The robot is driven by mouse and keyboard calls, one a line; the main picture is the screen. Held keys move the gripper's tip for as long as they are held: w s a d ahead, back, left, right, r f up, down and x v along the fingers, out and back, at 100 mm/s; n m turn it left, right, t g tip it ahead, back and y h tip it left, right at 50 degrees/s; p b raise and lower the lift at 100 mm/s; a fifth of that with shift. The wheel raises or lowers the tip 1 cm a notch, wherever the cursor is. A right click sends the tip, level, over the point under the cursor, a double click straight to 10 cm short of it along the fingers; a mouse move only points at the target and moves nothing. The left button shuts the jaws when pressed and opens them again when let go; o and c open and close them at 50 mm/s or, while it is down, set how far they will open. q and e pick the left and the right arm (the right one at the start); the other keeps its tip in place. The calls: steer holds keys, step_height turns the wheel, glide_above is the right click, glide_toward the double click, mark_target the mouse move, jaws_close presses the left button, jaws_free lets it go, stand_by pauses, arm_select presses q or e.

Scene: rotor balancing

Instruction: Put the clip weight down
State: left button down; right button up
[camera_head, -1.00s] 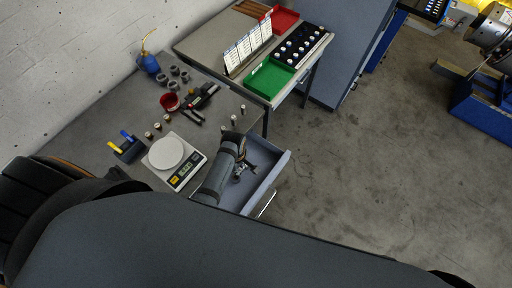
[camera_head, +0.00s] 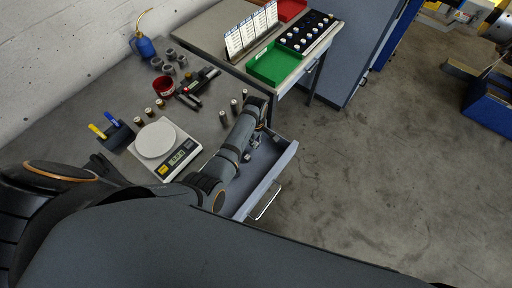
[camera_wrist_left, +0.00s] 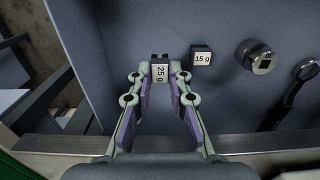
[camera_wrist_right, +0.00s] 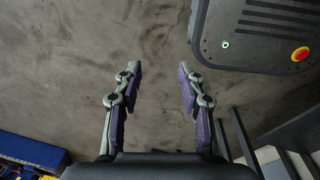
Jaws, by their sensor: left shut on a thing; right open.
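A dark clip weight (camera_wrist_left: 160,73) with a white "25 g" label is between the fingertips of my left gripper (camera_wrist_left: 159,80) in the left wrist view. The left gripper is shut on it, over the open drawer (camera_head: 277,178). A second small block (camera_wrist_left: 201,57) labelled "15 g" lies in the drawer just right of the held weight, apart from it. In the head view my left arm hides part of the drawer, and the held weight is too small to make out. My right gripper (camera_wrist_right: 160,82) is open and empty above the floor in the right wrist view.
A round metal piece (camera_wrist_left: 257,56) and a dark ring-ended tool (camera_wrist_left: 300,85) lie further right in the drawer. A white scale (camera_head: 165,148) and several small cylinders stand on the grey bench. A green bin (camera_head: 274,64) sits on the side table.

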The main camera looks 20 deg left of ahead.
arm_select(q)
steer(key=f+b, duration=0.4)
steer(key=b, duration=0.1)
steer(key=shift+w, duration=0.2)
steer(key=shift+r+p, duration=0.25)
steer(key=shift+p, duration=0.05)
arm_select(e)
steer(key=f, duration=0.1)
steer(key=w+f, duration=0.2)
steer(key=f, duration=0.1)
steer(key=shift+f, duration=0.1)
arm_select(q)
steer(key=shift+f, duration=0.1)
arm_select(e)
steer(key=shift+s, duration=0.1)
arm_select(q)
steer(key=c, duration=1.3)
jaws_free()
arm_select(e)
steer(key=shift+s, duration=0.15)
arm_select(q)
step_height(320, 180, up, 12)
steer(key=p, duration=1.3)
arm_select(e)
step_height(320, 180, up, 13)
steer(key=shift+f, duration=0.1)
